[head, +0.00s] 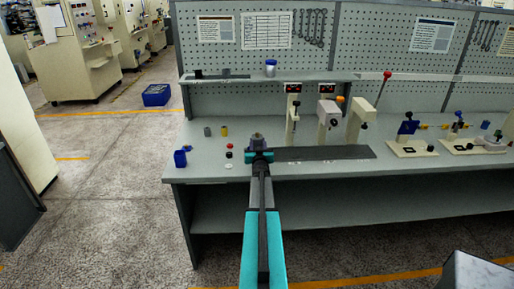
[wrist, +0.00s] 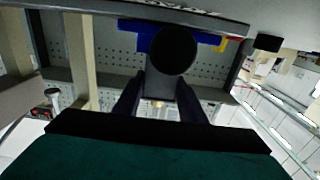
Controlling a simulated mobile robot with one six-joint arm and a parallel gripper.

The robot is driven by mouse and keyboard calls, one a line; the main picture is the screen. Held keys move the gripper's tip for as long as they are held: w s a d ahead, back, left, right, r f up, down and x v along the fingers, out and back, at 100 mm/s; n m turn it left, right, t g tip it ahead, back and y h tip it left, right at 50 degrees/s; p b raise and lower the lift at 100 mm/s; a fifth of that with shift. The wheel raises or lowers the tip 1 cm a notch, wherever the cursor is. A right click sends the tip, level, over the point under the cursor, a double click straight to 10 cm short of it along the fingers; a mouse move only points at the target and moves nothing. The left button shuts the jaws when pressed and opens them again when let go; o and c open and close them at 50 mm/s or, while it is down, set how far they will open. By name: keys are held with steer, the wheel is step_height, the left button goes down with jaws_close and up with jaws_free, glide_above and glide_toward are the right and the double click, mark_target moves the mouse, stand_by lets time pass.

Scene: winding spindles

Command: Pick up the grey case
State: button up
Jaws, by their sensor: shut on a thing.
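My gripper (head: 258,154) is at the left part of the workbench top in the head view, shut on a small grey case (head: 258,143). The case stands up just past the fingertips and has a darker rounded top. In the wrist view the two dark fingers (wrist: 160,100) close on both sides of the grey case (wrist: 158,78), and a black round part (wrist: 174,50) shows at its far end. The fingers hide part of the case. I cannot tell whether it touches the bench.
On the grey workbench (head: 215,175), a grey piece (head: 207,132), a yellow piece (head: 224,131), a blue bin (head: 180,159) and small knobs (head: 229,150) lie left of my gripper. A dark mat (head: 325,153) lies right, with presses (head: 293,115) behind it. A shelf (head: 230,80) runs above.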

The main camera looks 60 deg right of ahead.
steer(key=shift+r+b, duration=0.3)
steer(key=shift+r, duration=0.45)
steer(key=s+a+r, duration=0.1)
steer(key=s+a, duration=0.2)
steer(key=s, duration=0.4)
steer(key=s+a+r+b, duration=0.1)
steer(key=s+a, duration=0.2)
steer(key=s, duration=0.4)
steer(key=shift+s+a+r, duration=0.15)
steer(key=shift+s+a, duration=0.05)
steer(key=shift+s, duration=0.15)
